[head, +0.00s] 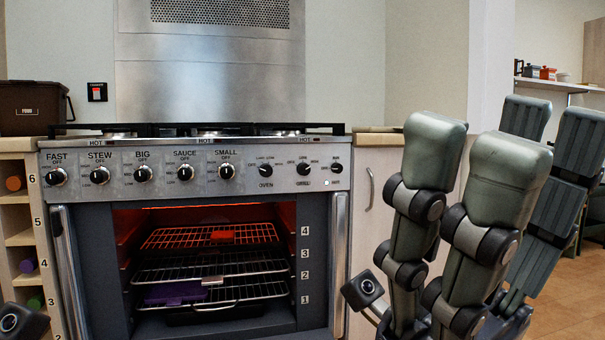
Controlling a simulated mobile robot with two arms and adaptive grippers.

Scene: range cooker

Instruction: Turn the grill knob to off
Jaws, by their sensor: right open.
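The grill knob (304,169) is a small black knob on the right part of the cooker's steel front panel, above the word GRILL. An OFF label is printed to its left. The knob is too small for me to tell its exact setting. The oven knob (265,170) is to its left and another black knob (336,168) is to its right. My right gripper (508,135) is raised at the right, fingers pointing up and spread apart. It is open and empty, well apart from the knobs. My left gripper's fingers are not in view.
The cooker's oven cavity shows wire racks (210,236) under a red glow, with a red block (222,235) and a purple block (175,293). Vertical handles (340,262) flank it. A brown food bin (32,107) stands at the left. The space before the knobs is clear.

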